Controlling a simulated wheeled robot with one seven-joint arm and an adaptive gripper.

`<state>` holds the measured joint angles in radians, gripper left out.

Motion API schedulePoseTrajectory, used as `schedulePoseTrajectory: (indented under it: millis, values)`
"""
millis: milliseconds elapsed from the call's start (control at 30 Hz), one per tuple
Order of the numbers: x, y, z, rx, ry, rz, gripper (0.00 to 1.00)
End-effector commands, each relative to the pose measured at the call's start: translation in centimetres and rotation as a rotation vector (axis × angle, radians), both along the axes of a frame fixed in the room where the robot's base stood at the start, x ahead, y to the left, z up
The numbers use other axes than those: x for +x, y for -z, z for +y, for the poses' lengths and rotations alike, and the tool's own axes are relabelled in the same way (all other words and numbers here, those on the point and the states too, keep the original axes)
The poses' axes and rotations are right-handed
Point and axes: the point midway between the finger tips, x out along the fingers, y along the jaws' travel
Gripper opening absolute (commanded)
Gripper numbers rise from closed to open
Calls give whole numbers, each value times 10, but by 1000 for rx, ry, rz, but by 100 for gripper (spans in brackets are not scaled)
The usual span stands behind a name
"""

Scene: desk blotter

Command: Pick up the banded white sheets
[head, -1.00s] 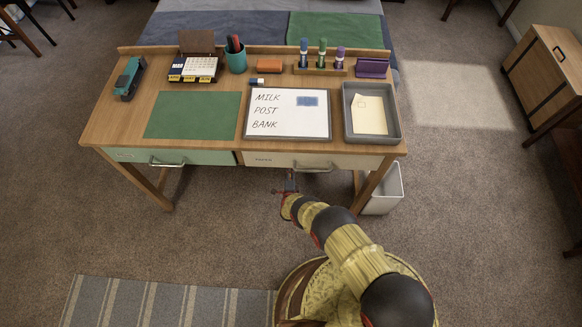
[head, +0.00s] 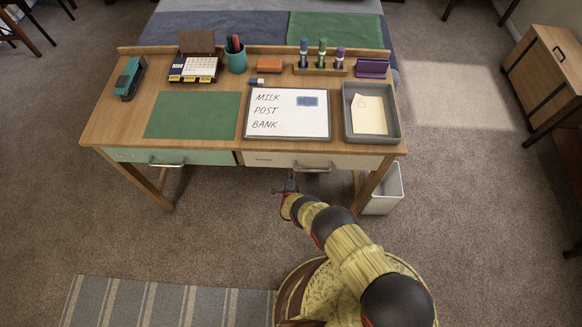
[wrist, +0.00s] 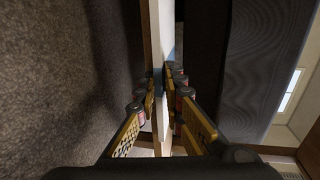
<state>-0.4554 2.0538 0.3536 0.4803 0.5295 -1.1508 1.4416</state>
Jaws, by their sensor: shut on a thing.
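I cannot make out the banded white sheets for sure in either view. My gripper (head: 287,183) is low in front of the desk, just below the cream right-hand drawer (head: 350,162) and left of its metal handle (head: 313,168). In the wrist view my gripper (wrist: 164,82) is shut on a long, narrow pale thing (wrist: 161,25), which runs from the top of the picture down between the fingers. It looks like the edge of a pale panel, but I cannot tell what it is. The drawer's inside is hidden in the head view.
On the desk are a whiteboard (head: 288,125), a grey tray (head: 372,139) with a cream paper (head: 368,114), and a green mat (head: 180,115). A green left drawer (head: 215,158) is beside the cream one. A white bin (head: 385,195) stands below right.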

Motion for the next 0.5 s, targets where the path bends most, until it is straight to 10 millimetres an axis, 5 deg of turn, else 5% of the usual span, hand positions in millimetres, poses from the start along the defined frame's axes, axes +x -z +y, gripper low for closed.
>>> schedulePoseTrajectory:
  millis: [500]
  values:
    - [-2,-5,0,-2,-1,6,0]
